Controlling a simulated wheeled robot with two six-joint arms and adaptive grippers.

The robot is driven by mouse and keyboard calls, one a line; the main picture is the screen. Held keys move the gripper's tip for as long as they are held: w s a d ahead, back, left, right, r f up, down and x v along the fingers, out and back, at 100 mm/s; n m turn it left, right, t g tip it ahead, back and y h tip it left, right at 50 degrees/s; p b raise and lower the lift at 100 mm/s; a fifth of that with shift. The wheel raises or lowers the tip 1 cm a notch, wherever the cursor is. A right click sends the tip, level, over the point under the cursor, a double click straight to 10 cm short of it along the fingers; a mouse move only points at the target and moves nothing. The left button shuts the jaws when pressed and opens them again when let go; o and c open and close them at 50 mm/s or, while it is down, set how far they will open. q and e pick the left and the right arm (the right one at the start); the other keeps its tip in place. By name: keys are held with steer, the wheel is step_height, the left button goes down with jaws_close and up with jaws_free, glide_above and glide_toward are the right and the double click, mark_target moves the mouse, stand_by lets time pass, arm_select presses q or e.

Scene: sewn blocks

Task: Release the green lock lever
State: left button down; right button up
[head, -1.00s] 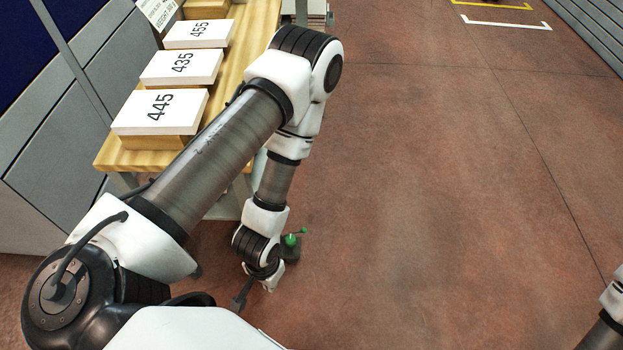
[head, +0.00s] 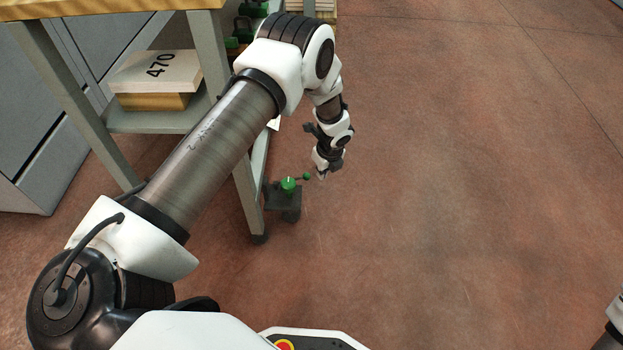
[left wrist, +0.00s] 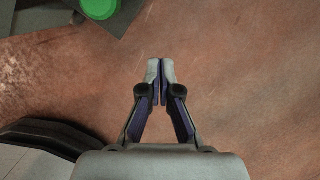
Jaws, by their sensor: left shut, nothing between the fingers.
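The green lock lever (head: 306,176) shows as a thin arm with a small green ball at its end, beside a larger round green knob (head: 289,185). Both are on a dark bracket (head: 283,202) low at the shelf unit's leg. My left gripper (head: 322,176) is just right of the small ball; I cannot tell if they touch. In the left wrist view its fingers (left wrist: 160,66) are shut with nothing between them. There the green knob (left wrist: 99,8) is cut off at the top left, and the small ball is not seen. My right gripper is out of view.
Dark parts with green pieces (head: 240,35) sit behind my left arm. The reddish floor (head: 450,180) at the right is clear.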

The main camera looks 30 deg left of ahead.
arm_select(q)
steer(key=w+a+f+b, duration=0.3)
steer(key=a+f+b, duration=0.3)
steer(key=f+b, duration=0.2)
steer(key=shift+d+x, duration=0.2)
steer(key=shift+x, duration=0.95)
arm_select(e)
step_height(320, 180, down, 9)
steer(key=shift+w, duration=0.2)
arm_select(q)
steer(key=shift+f, duration=0.1)
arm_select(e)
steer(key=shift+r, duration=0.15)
